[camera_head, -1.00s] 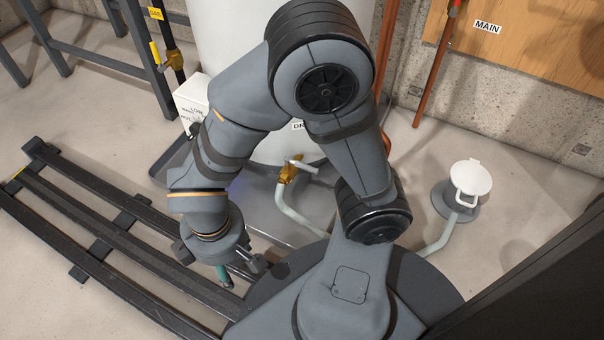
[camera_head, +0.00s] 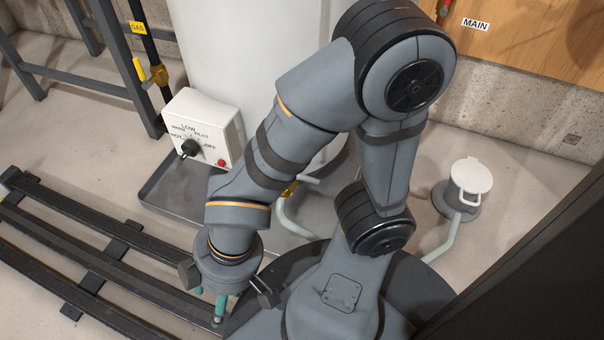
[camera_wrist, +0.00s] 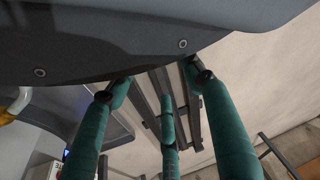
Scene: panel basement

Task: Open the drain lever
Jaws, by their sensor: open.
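The drain valve (camera_head: 289,188) is a small brass fitting low on the front of the white tank, mostly hidden behind my arm. Its pale lever (camera_head: 308,180) shows just right of the arm; its exact angle is hard to tell. A pale drain pipe (camera_head: 287,220) curves down below it. My gripper (camera_head: 219,304) is open and empty, pointing down in front and to the left of the valve, well apart from it. Its teal fingers (camera_wrist: 168,130) are spread in the wrist view, where a pale pipe piece and a brass bit (camera_wrist: 6,117) show at the left edge.
The white tank (camera_head: 235,60) stands in a grey pan (camera_head: 165,190). A white control box (camera_head: 200,128) with a black knob and red button is on its front. Dark rails (camera_head: 90,265) lie at lower left. A white-lidded floor drain (camera_head: 471,176) stands at right. A gas pipe valve (camera_head: 157,73) is behind.

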